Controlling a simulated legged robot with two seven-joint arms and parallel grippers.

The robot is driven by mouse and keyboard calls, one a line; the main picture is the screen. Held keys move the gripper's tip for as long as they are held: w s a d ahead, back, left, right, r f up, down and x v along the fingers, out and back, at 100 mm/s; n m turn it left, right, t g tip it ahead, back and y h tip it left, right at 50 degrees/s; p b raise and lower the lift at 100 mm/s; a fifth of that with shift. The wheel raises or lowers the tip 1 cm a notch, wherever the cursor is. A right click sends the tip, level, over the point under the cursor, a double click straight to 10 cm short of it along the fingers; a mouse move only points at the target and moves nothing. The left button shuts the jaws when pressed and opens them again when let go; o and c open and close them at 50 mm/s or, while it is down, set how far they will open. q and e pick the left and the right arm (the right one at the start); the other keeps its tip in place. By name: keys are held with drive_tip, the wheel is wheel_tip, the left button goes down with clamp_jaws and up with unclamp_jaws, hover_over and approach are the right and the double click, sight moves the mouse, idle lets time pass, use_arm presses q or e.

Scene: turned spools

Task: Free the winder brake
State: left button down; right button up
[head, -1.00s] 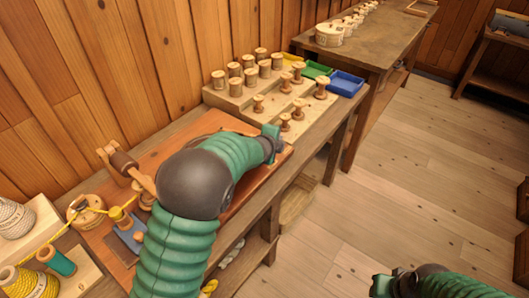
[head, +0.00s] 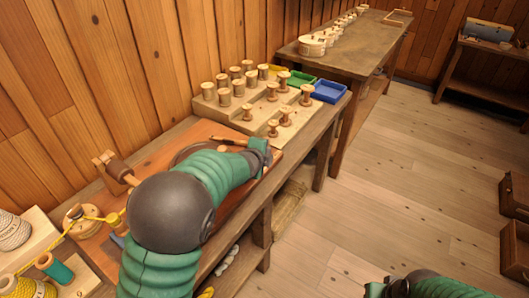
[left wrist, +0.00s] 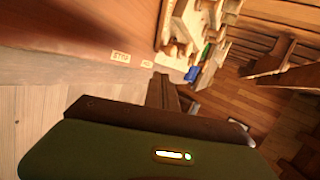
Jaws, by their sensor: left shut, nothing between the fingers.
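The winder shows in the head view as a reddish wooden board (head: 205,131) on the bench with a crank (head: 112,168) at its left end. A pale wooden stick (head: 229,141), possibly the brake lever, lies just left of my left gripper (head: 262,151). The gripper is shut and empty at the board's right end; I cannot tell whether it touches the stick. In the left wrist view a STOP label (left wrist: 121,57) and a second small label (left wrist: 147,64) sit on the board's edge. My left arm hides the board's middle. My right gripper (head: 375,289) is low at right, its jaws unclear.
A stepped rack with several wooden spools (head: 307,91) stands behind the gripper, beside yellow, green and blue trays (head: 331,91). Yellow thread (head: 57,238) and a teal spool (head: 54,268) are at lower left.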

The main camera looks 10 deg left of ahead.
use_arm(q)
drive_tip(key=v, duration=0.2)
drive_tip(key=d+v, duration=0.1)
drive_tip(key=v, duration=0.2)
drive_tip(key=shift+s+d+r, duration=0.1)
drive_tip(key=shift+s+r, duration=0.05)
drive_tip(key=shift+s, duration=0.2)
use_arm(e)
drive_tip(key=shift+w+f, duration=0.35)
drive_tip(key=shift+w, duration=0.05)
use_arm(q)
drive_tip(key=shift+s, duration=0.1)
use_arm(e)
drive_tip(key=shift+s, duration=0.1)
